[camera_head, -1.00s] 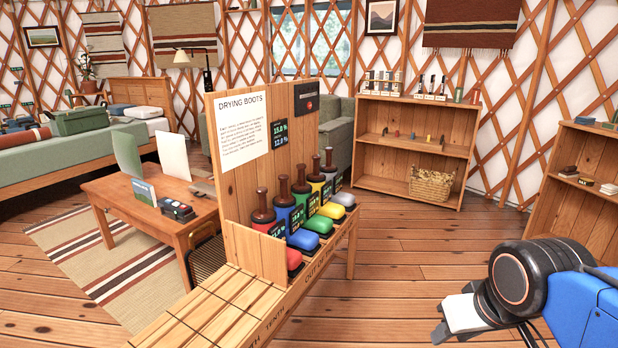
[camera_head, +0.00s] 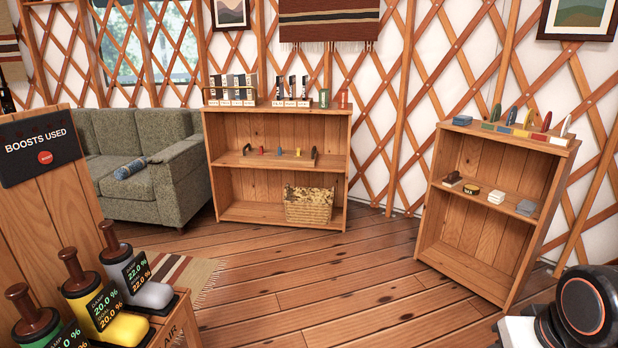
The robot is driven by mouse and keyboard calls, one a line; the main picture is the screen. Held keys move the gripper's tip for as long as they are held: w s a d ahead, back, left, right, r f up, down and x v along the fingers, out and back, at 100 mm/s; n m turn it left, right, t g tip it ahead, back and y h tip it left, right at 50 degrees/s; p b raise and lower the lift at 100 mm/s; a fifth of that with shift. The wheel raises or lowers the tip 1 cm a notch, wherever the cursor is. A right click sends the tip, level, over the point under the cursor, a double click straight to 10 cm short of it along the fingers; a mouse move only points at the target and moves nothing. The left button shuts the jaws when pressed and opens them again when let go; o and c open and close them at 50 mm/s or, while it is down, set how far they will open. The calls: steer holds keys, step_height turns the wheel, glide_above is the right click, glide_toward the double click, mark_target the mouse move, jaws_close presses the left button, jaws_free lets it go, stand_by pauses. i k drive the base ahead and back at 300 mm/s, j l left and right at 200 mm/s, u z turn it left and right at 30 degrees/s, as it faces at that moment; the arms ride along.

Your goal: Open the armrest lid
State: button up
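A grey-green sofa (camera_head: 128,178) stands against the wall at the left. Its near right armrest (camera_head: 180,158) faces me, beside the bookshelf. I cannot make out a lid seam on the armrest from here. A rolled blue item (camera_head: 130,169) lies on the sofa seat. The sofa's left part is hidden behind the wooden sign panel. Part of my arm's black and white end shows at the lower right corner, far from the sofa. My gripper's fingertips are out of the picture.
A bookshelf (camera_head: 277,110) stands right of the sofa, and another shelf (camera_head: 475,245) stands further right. The plank floor (camera_head: 330,285) between them is clear. A striped rug (camera_head: 190,275) lies behind the stand.

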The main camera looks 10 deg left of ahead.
mark_target(171, 153)
steer(key=i+l, duration=0.1)
steer(key=i, duration=1.55)
steer(key=i+j+u, duration=0.15)
steer(key=i+u, duration=0.8)
steer(key=i+l+u, duration=0.2)
steer(key=i+u, duration=0.8)
steer(key=i, duration=0.15)
